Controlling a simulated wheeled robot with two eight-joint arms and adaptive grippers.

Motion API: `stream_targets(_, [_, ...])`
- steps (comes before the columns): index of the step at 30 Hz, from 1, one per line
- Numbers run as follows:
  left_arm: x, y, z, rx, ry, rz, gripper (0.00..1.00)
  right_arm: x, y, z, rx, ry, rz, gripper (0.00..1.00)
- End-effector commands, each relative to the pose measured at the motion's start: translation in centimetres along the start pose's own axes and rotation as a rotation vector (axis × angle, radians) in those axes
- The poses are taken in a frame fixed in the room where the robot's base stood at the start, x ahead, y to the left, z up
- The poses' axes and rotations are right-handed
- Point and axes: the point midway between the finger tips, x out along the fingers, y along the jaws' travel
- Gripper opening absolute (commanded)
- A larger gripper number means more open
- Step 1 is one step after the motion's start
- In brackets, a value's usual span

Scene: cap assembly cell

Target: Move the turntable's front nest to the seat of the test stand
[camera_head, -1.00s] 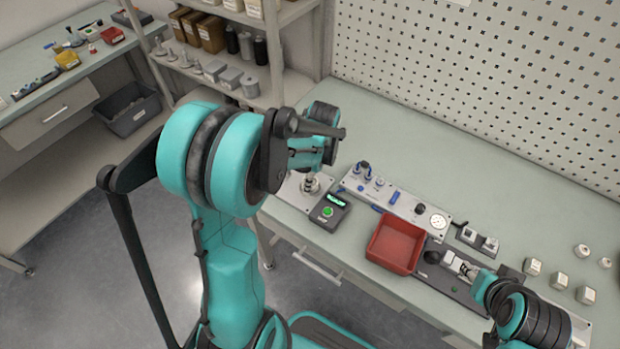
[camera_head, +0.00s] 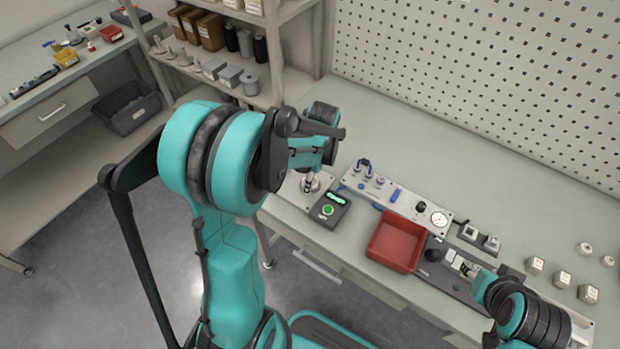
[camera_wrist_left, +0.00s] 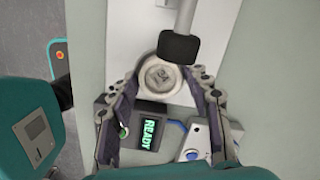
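A pale plate (camera_head: 290,190) with an upright metal fitting (camera_head: 311,183) stands at the table's front left edge, partly behind my left arm. In the left wrist view a round metal piece (camera_wrist_left: 161,78) sits on this plate, with a black cylinder on a grey rod (camera_wrist_left: 179,47) just beyond it. I cannot tell whether this is the test stand. I cannot make out the turntable or its front nest. My left gripper (camera_wrist_left: 163,115) is open and empty, its fingers spread at either side below the round piece.
A black box with a green button (camera_head: 327,210) reads READY in the wrist view. A grey panel (camera_head: 405,203) with blue parts and a dial lies behind a red bin (camera_head: 397,245). Small white-capped containers (camera_head: 563,279) stand at the right. The table's back is clear.

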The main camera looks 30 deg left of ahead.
Motion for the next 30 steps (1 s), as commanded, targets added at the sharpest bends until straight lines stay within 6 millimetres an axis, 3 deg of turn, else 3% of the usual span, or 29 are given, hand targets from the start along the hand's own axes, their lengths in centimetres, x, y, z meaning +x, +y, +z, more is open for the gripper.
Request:
stream_targets(10, [-0.1, 0.0, 0.0, 0.0, 0.0, 0.0, 0.66, 0.0, 0.0, 0.0, 0.0, 0.0, 0.0, 0.4])
stream_targets(14, [-1.1, 0.0, 0.0, 0.0, 0.0, 0.0, 0.66, 0.0, 0.0, 0.0, 0.0, 0.0, 0.0, 0.4])
stream_targets(24, [-8.2, 0.0, 0.0, 0.001, 0.0, 0.0, 0.66, 0.0, 0.0, 0.0, 0.0, 0.0, 0.0, 0.4])
stream_targets(30, [-11.2, 0.0, 0.0, 0.0, 0.0, 0.0, 0.66, 0.0, 0.0, 0.0, 0.0, 0.0, 0.0, 0.4])
